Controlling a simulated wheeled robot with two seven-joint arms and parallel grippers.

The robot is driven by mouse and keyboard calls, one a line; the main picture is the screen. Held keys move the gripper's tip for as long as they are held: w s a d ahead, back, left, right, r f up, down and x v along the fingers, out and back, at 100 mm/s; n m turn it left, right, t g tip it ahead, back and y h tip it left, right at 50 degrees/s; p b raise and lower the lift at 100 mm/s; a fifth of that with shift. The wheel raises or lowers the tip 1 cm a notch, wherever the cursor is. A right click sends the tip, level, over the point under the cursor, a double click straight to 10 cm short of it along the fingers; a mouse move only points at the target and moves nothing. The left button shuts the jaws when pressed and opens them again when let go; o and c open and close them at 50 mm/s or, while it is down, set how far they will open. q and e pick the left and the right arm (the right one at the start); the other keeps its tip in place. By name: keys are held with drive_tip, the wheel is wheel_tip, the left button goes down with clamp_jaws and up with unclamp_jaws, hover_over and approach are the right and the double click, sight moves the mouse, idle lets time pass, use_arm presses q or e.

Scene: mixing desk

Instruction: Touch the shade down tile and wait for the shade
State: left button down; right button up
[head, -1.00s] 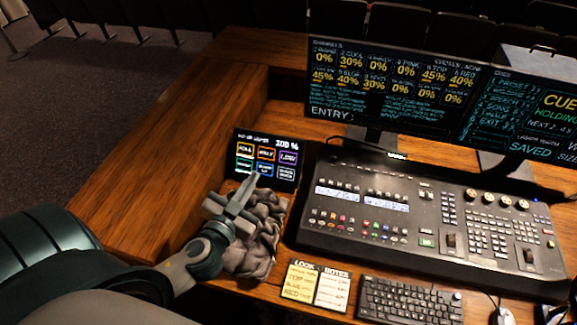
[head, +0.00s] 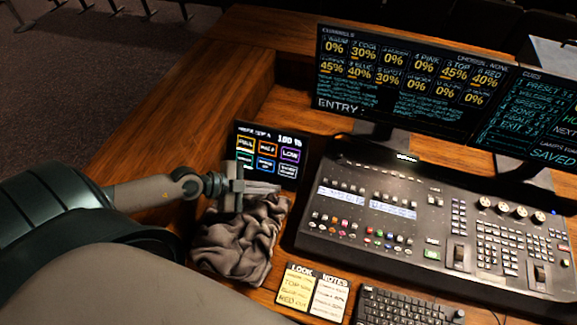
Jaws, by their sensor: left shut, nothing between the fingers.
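A small dark touch panel (head: 265,137) stands at the left end of the desk, showing "100 %" above two rows of coloured-outline tiles. The top row includes a "LOW" tile (head: 290,155). The lower right tile (head: 288,170) has a grey outline and two lines of small text; I cannot surely read which tile is shade down. My left gripper (head: 278,188) is shut and empty, its fingers pointing right just below the panel's lower edge in the picture, above a crumpled cloth. I cannot tell whether it touches the panel. My right gripper is out of view. No shade is recognisable.
The crumpled grey-brown cloth (head: 240,240) lies below the panel. A large control console (head: 400,170) fills the right, with two monitors (head: 400,80) behind. Look notes (head: 312,290) and a keyboard (head: 400,308) lie in front. Bare wood (head: 160,130) lies to the left.

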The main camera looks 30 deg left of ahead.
sight(288, 170)
use_arm(q)
drive_tip(key=shift+w, duration=0.15)
drive_tip(key=shift+w+a+f, duration=0.15)
drive_tip(key=shift+w+f, duration=0.15)
drive_tip(key=shift+w, duration=0.3)
drive_tip(key=w+f, duration=0.2)
drive_tip(key=w, duration=0.1)
drive_tip(key=w+a+f, duration=0.1)
drive_tip(key=shift+w+a+b, duration=0.1)
drive_tip(key=shift+w+b, duration=0.3)
drive_tip(key=shift+w+a+f+b, duration=0.15)
drive_tip(key=shift+w+f+b, duration=0.15)
drive_tip(key=shift+w, duration=0.4)
